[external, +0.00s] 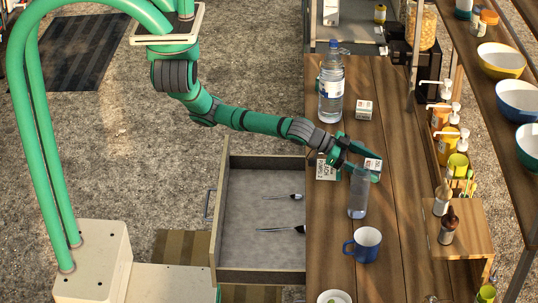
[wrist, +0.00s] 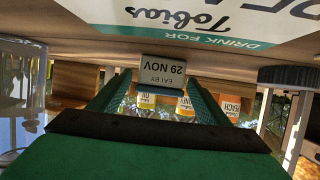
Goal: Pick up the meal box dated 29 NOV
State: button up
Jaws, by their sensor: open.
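The small pale box with a label reading "EAT BY 29 NOV" (wrist: 164,72) appears upside down in the wrist view, between the tips of my two green fingers. In the external view a small white box (external: 373,164) sits at my gripper (external: 364,168), over the wooden counter. My gripper (wrist: 160,85) is open, with a finger on each side of the dated box; I cannot tell whether they touch it. Another small white box (external: 364,110) stands farther back on the counter, its print too small to read.
A clear tumbler-like container (external: 358,197) stands close in front of my gripper. A water bottle (external: 331,88) is behind, a blue mug (external: 362,244) in front. A printed card (external: 325,170) lies left of the gripper. An open drawer (external: 262,238) holds cutlery. Bottles stand along the right.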

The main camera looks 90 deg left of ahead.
jog(key=shift+w+d+f, duration=0.1)
jog(key=shift+w+f, duration=0.05)
jog(key=shift+w, duration=0.2)
jog(key=c, duration=1.2)
jog(key=shift+c, duration=0.2)
